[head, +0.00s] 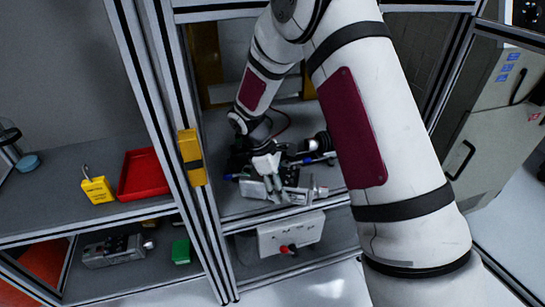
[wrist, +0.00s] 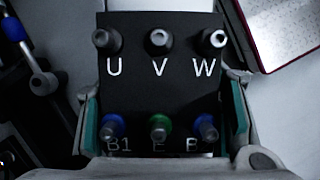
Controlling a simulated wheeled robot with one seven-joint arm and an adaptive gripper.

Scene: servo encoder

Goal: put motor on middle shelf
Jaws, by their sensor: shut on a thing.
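The motor (wrist: 160,90) fills the middle of the wrist view. Its black terminal face carries the white letters U, V, W and, lower down, B1, E and B, with black posts above and blue and green posts below. My gripper (wrist: 165,125) is shut on it, a teal-padded finger on each side. In the head view my gripper (head: 265,165) points down over the middle shelf (head: 228,205), among grey metal parts. My gripper and the clutter partly hide the motor there. I cannot tell whether it touches the shelf.
Grey parts and blue-tipped leads crowd the shelf around my gripper. A white box with a red knob (head: 290,234) sits on the level below. A red tray (head: 143,174) and a yellow padlock-like block (head: 98,189) stand left of the frame post (head: 193,157).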

